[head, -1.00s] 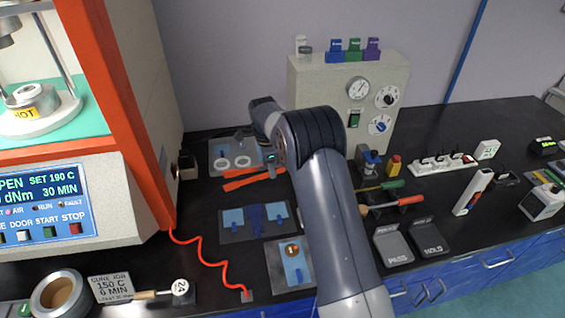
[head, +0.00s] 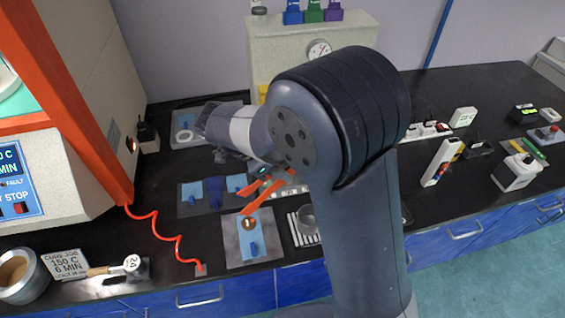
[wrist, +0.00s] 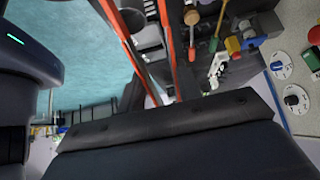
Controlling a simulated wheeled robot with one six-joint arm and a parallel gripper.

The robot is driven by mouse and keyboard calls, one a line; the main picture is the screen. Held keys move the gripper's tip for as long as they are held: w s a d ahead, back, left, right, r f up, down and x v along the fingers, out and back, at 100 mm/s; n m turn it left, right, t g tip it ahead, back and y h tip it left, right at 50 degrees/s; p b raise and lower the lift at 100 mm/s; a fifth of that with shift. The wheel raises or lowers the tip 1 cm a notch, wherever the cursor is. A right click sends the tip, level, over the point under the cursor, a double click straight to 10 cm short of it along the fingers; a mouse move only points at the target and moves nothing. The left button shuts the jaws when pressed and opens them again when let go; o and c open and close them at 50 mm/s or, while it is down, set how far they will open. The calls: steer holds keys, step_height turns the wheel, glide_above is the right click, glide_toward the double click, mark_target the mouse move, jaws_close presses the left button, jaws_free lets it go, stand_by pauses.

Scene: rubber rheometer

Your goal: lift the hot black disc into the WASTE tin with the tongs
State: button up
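My gripper (head: 260,170) is above the middle of the bench, with its fingers mostly hidden behind my arm and wrist. Orange tongs (head: 263,196) stick out from it, two splayed arms pointing down and toward the front, raised off the bench. In the wrist view the tongs (wrist: 124,40) show as two long orange bars with a gap between them, nothing visible in it. The fingers' grip itself is hidden. I see no black disc in any view. A round metal tin (head: 18,277) with a tan inside stands at the lower left; no WASTE label is readable.
The orange-framed machine (head: 70,90) rises at the left, its chamber mostly cut off. A red coiled cord (head: 165,232) lies before it. Bare black bench lies around the cord.

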steer(key=shift+f, duration=0.1)
step_height(320, 180, down, 10)
steer(key=b, duration=0.6)
steer(key=shift+b, duration=0.3)
stand_by(0.5)
steer(key=c, duration=0.6)
step_height(320, 180, up, 12)
steer(key=p, duration=0.6)
jaws_close()
